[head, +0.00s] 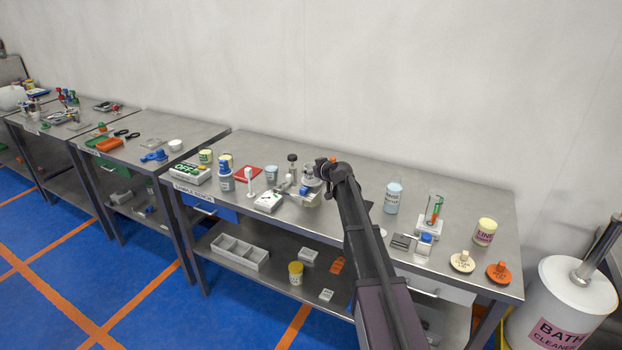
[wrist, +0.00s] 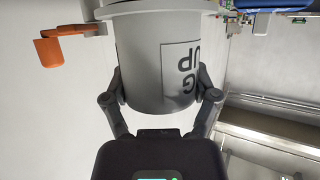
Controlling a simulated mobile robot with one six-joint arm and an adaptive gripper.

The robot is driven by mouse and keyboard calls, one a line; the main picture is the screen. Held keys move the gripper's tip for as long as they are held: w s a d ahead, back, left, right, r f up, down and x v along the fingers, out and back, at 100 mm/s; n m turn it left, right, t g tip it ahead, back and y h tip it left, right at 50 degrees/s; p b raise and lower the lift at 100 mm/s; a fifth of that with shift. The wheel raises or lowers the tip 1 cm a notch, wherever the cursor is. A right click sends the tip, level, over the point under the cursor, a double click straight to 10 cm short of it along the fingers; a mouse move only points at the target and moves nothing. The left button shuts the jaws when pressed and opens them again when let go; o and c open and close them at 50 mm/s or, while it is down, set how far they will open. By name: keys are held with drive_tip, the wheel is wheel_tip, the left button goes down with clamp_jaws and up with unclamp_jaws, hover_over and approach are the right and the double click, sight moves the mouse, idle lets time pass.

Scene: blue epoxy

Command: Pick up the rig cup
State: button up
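The rig cup (wrist: 150,65) is a grey, slightly tapered cup with a wider rim and a white label, whose dark letters read upside down in the wrist view. My gripper (wrist: 161,84) has one finger on each side of it, and both fingers appear to touch its wall. In the head view my gripper (head: 328,172) is over the middle of the long steel table, just right of a grey cup-shaped thing (head: 311,175) that seems to be the rig cup. My wrist partly hides that spot. Whether the cup is lifted cannot be told.
An orange-ended lever (wrist: 48,52) is left of the cup in the wrist view. A blue-white bottle (head: 225,175), red pad (head: 248,174) and white device (head: 269,201) stand left of my gripper. A pale-blue beaker (head: 393,198) stands right. Bare steel table (head: 290,146) lies behind.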

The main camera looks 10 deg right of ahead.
drive_tip(key=c, duration=0.3)
drive_tip(key=shift+r, duration=0.15)
wheel_tip(320, 180, up, 2)
drive_tip(key=shift+r+p, duration=0.1)
drive_tip(key=shift+p, duration=1.1)
drive_tip(key=shift+r+p, duration=0.75)
drive_tip(key=shift+p, duration=0.1)
drive_tip(key=s+d, duration=0.1)
drive_tip(key=s, duration=0.4)
drive_tip(key=s+d, duration=0.1)
drive_tip(key=s, duration=0.4)
drive_tip(key=s+d+r+p, duration=0.1)
drive_tip(key=s, duration=0.4)
drive_tip(key=shift+s+d, duration=0.3)
drive_tip(key=shift+d, duration=0.1)
